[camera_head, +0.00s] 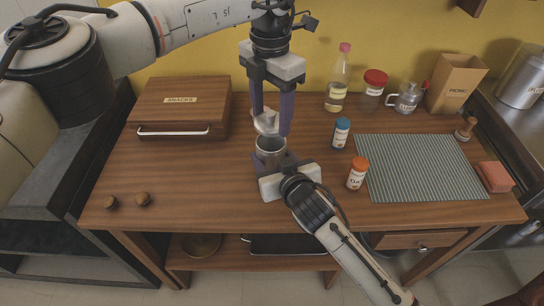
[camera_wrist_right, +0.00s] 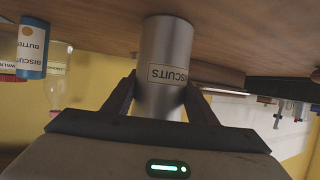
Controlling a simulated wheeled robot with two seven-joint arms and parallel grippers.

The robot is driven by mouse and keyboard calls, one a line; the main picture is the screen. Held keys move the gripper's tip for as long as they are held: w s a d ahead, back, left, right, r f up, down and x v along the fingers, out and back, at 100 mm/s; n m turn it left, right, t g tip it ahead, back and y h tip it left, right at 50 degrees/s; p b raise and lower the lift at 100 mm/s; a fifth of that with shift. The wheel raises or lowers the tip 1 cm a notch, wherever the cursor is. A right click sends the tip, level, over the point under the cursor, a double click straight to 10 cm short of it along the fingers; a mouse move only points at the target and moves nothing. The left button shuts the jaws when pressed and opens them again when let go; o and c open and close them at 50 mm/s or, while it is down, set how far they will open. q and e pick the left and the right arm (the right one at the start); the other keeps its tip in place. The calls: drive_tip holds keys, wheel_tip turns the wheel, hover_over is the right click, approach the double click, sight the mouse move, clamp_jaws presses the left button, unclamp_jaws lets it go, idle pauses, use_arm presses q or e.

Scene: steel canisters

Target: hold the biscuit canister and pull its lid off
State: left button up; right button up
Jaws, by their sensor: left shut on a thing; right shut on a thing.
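The biscuit canister (camera_head: 270,150) is a steel cylinder standing on the wooden table, with its dark open top showing in the head view. In the right wrist view the canister (camera_wrist_right: 166,50) shows its BISCUITS label, upside down in that view. My right gripper (camera_head: 274,163) is shut around the canister's body from the front. Its fingers also flank the canister in the right wrist view (camera_wrist_right: 160,95). The steel lid (camera_head: 266,122) is tilted above the canister's rim, apart from it. My left gripper (camera_head: 270,124) points down from above and is shut on the lid.
A SNACKS case (camera_head: 180,108) lies left. Right of the canister stand a blue-capped jar (camera_head: 341,133) and an orange-capped jar (camera_head: 357,173), beside a striped mat (camera_head: 420,168). A bottle (camera_head: 338,80) and red-lidded jar (camera_head: 373,85) stand behind. The table's front left is mostly clear.

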drive_tip(key=o, duration=1.2)
drive_tip(key=v, duration=1.2)
